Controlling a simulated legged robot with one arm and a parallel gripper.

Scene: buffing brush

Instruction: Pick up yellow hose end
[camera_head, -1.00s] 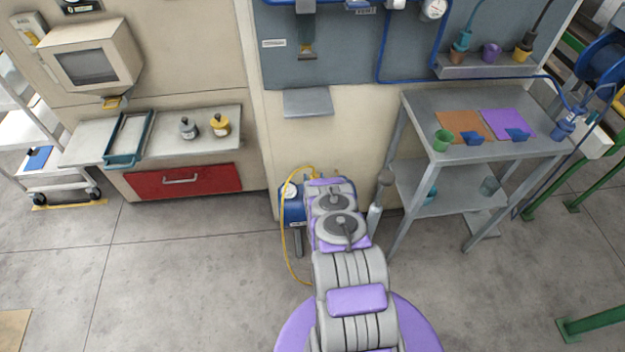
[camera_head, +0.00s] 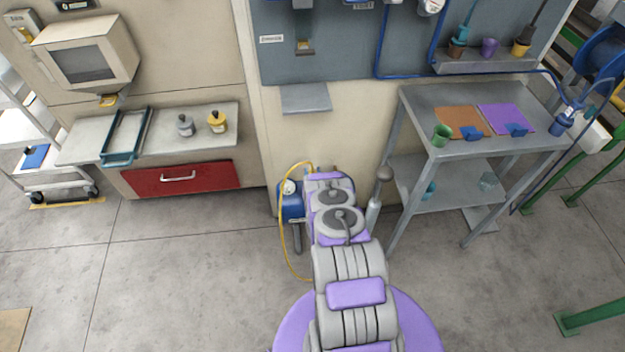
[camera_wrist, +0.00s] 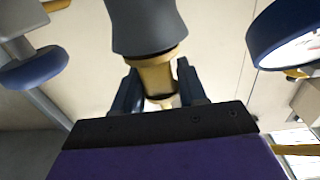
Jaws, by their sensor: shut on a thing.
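The yellow hose (camera_head: 283,242) loops down beside the blue tank (camera_head: 291,207) at the foot of the wall in the head view. In the wrist view, the hose end (camera_wrist: 155,75), a brass-yellow collar with a dark grey sleeve above it, stands between the fingers. My gripper (camera_wrist: 158,88) is shut on it, one dark finger on each side. My own arm hides the gripper and the hose end in the head view.
A blue-rimmed gauge (camera_wrist: 290,32) is close at the upper right in the wrist view. A grey metal table (camera_head: 420,110) stands to the right, and a bench with a red drawer (camera_head: 180,179) to the left.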

